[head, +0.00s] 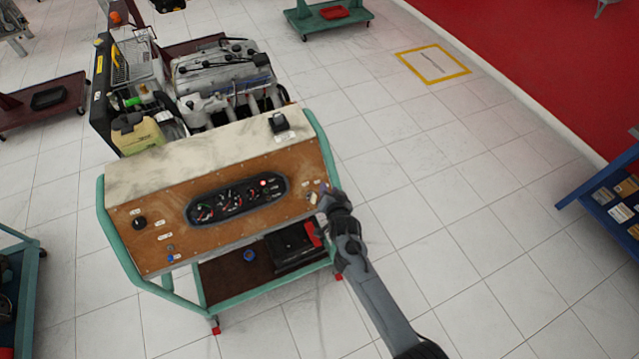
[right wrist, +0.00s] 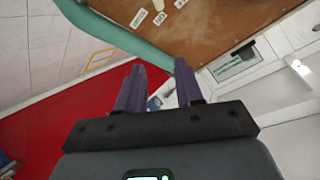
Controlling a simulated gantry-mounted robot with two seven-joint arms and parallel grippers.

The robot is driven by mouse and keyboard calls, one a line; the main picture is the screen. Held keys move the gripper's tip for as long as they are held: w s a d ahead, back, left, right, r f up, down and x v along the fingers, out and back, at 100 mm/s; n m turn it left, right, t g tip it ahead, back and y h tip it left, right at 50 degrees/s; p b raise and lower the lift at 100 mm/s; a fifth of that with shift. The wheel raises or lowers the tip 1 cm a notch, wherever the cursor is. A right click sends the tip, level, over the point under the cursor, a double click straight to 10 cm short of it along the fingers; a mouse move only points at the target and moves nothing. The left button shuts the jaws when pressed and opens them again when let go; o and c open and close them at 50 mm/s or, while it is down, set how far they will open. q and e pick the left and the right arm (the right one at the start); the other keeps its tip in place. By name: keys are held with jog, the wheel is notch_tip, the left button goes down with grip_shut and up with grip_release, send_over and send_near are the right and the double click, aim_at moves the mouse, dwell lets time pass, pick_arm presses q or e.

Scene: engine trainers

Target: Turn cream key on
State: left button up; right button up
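The engine trainer's brown control panel (head: 160,237) faces me, with a dark gauge cluster across its middle. A small cream piece, probably the cream key (head: 313,198), is at the panel's right end. In the right wrist view a cream piece (right wrist: 181,3) is cut by the top edge, beside white labels. My right gripper (head: 326,194) is at the panel's right edge, just right of the cream piece. In the right wrist view its two purple fingers (right wrist: 159,67) are apart with nothing between them. Contact with the panel cannot be told. My left gripper is out of view.
A green tube frame (head: 105,225) borders the panel, its right rail close to my right gripper. A black knob (head: 139,223) is at the panel's left. A black battery (head: 292,246) sits on the shelf below. The engine (head: 222,75) stands behind.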

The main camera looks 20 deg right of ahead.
jog(key=s+d+r+p, duration=0.4)
jog(key=p, duration=0.2)
jog(key=shift+s+d, duration=0.2)
jog(key=shift+s, duration=0.2)
